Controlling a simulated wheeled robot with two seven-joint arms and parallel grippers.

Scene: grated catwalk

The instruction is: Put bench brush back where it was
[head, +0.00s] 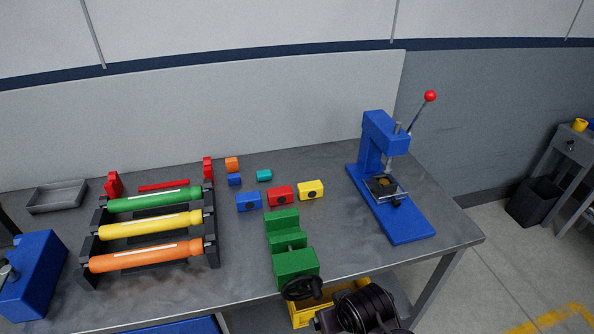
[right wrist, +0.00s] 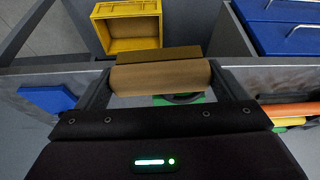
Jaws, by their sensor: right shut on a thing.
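In the right wrist view my right gripper (right wrist: 160,70) is shut on a brown block with a rounded lighter side, which I take to be the bench brush (right wrist: 160,78). It spans the gap between the two fingers. The brush does not show in the head view. There, part of my black right arm shows at the bottom, in front of the bench edge. The fingertips are hidden there. My left gripper is not in view. I cannot tell from these frames where the brush was before.
The workbench (head: 340,239) carries a green vise (head: 293,262), a blue press (head: 379,135), a rack with a green roller (head: 155,200), and several small blocks. A yellow bin (right wrist: 133,37) is below the bench edge. Bare bench top lies between vise and press.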

